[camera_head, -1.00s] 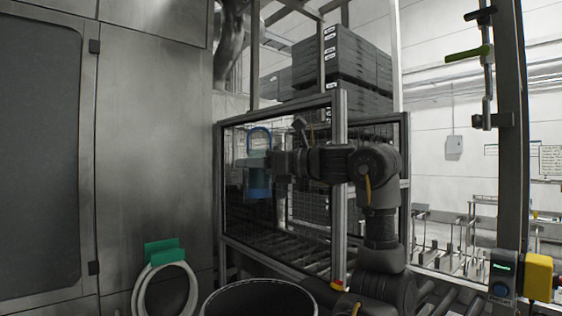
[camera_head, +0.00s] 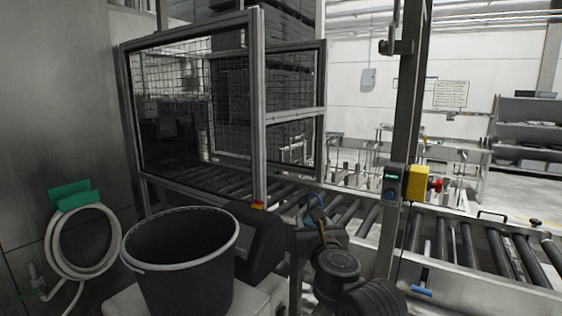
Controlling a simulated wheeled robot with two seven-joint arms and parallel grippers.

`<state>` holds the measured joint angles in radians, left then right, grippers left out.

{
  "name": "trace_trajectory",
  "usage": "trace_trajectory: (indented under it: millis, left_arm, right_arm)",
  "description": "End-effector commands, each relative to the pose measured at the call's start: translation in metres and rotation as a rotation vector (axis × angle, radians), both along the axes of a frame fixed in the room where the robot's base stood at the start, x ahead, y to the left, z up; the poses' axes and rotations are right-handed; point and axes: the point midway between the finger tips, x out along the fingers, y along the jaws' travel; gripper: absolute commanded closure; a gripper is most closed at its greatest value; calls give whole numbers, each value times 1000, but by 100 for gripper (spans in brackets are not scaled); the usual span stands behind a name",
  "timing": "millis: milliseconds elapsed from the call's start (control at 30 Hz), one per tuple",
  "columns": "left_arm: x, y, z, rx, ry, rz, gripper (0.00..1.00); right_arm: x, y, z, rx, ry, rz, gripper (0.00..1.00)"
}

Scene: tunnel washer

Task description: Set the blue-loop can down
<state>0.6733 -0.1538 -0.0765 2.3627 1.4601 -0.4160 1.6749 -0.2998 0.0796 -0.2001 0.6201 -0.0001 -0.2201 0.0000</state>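The blue-loop can shows only in small part in the head view: its blue loop (camera_head: 315,204) stands up just beyond my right wrist, at the lower middle. The can's body is mostly hidden behind my arm. My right gripper (camera_head: 322,229) is at the can, its arm reaching up from the bottom of the picture. The fingers are hidden; the can has come along with the gripper, which appears shut on it. The roller conveyor (camera_head: 361,212) lies behind the can; I cannot tell whether the can touches anything below. My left gripper is not in view.
A black bucket (camera_head: 182,232) stands left of my arm, beside a dark box-like unit (camera_head: 258,240). A mesh-fenced frame (camera_head: 256,110) rises behind. A post (camera_head: 408,130) with a yellow-red stop button (camera_head: 420,183) stands right. A coiled hose (camera_head: 62,250) hangs left.

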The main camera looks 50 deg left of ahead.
Motion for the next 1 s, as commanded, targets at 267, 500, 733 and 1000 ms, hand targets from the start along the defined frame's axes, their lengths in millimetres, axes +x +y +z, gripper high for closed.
trace_trajectory:
  millis: [267,500,733,1000]
  left_arm:
    - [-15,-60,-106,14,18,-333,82]
    - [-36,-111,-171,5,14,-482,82]
    - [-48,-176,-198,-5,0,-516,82]
    - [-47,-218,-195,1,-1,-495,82]
  right_arm:
    - [-1,1,0,1,1,0,64]
    - [-1,1,0,1,1,0,64]
    - [-1,1,0,1,1,0,64]
    - [-1,0,0,0,1,0,64]
